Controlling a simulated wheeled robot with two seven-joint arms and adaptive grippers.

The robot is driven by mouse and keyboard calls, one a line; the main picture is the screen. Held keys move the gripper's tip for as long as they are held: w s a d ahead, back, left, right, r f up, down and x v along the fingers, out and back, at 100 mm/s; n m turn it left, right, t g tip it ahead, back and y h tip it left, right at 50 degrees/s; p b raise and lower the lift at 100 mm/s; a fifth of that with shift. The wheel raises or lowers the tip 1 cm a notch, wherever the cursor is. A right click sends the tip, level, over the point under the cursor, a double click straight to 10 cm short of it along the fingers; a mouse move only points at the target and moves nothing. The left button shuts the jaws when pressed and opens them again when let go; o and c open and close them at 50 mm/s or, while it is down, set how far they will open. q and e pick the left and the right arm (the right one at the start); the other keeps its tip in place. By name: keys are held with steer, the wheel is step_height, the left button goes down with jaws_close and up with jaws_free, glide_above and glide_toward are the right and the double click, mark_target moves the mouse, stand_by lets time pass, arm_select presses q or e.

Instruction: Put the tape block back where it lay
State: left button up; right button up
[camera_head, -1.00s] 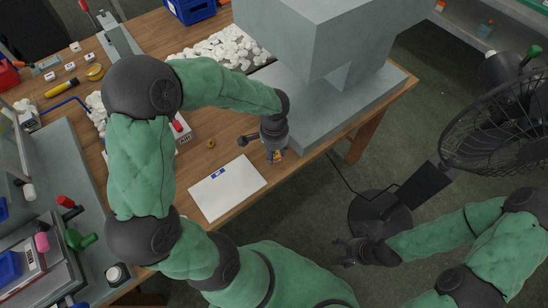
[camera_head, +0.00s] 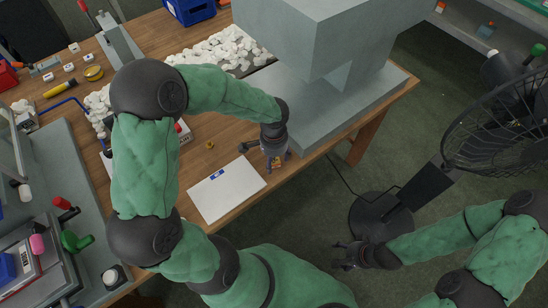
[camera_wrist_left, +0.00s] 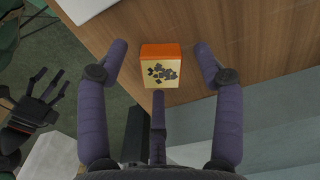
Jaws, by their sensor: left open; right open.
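The tape block is a small block with an orange top and a pale yellow face with dark flecks (camera_wrist_left: 160,68) in the left wrist view. It is by the wooden table's front edge. My left gripper (camera_wrist_left: 160,50) is open around it, with gaps at both side fingers; a third finger lies below it. In the head view my left gripper (camera_head: 277,163) is low at the table edge, and its fingers mostly hide the block. My right gripper (camera_head: 348,257) is open and empty, off the table above the floor; it also shows in the left wrist view (camera_wrist_left: 38,100).
A white sheet with a blue mark (camera_head: 226,189) lies left of the left gripper. A small yellow ring (camera_head: 210,145) lies behind it. A big grey machine (camera_head: 335,110) stands close on the right. A black fan (camera_head: 500,125) stands on the floor.

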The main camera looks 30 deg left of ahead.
mark_target(274, 160)
arm_select(q)
steer(key=shift+r, duration=0.15)
step_height(274, 160, up, 12)
steer(key=p, duration=0.4)
steer(key=shift+p, duration=0.4)
